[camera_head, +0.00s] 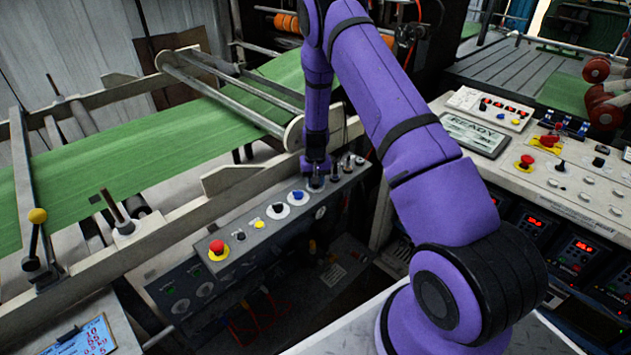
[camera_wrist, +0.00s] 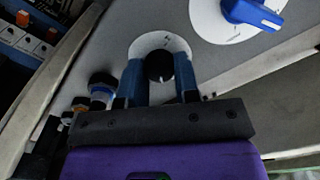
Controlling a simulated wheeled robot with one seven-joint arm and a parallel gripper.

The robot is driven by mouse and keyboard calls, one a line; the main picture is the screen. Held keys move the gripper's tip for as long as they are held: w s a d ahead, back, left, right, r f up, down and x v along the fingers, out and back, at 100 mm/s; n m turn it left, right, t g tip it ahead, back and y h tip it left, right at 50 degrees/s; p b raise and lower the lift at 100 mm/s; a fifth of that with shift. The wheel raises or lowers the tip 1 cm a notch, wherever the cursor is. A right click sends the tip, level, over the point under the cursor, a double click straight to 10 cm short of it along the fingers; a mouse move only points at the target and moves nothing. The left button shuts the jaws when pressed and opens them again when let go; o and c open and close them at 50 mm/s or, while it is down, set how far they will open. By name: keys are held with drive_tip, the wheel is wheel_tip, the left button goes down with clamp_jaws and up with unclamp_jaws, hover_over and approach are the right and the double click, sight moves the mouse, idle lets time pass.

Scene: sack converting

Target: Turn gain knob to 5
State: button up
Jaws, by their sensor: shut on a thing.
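A black knob (camera_wrist: 159,66) on a round white dial plate (camera_wrist: 152,43) sits between the two blue fingers of my gripper (camera_wrist: 159,78) in the wrist view. The fingers are shut on its sides. A pale pointer line shows on the knob, but its setting cannot be read. No label naming this knob as gain is legible. In the head view my gripper (camera_head: 315,180) reaches down onto the sloped grey control panel (camera_head: 262,238), hiding most of the held knob. A blue knob (camera_head: 298,196) on a white dial is beside it, and also shows in the wrist view (camera_wrist: 252,12).
The panel also carries a red button (camera_head: 217,247), a yellow button (camera_head: 258,223) and a black knob (camera_head: 278,210) on a white dial. Right of my gripper are several small fittings (camera_head: 347,163). A green web (camera_head: 150,145) and rails run behind. A blue-backed note (camera_head: 85,342) lies lower left.

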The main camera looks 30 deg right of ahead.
drive_tip(key=m, duration=0.4)
drive_tip(key=shift+m, duration=0.3)
drive_tip(key=m, duration=0.4)
drive_tip(key=shift+m, duration=0.3)
drive_tip(key=m, duration=0.7)
drive_tip(key=shift+m, duration=0.3)
drive_tip(key=o, duration=0.9)
wheel_tip(320, 180, up, 11)
drive_tip(key=shift+f, duration=0.1)
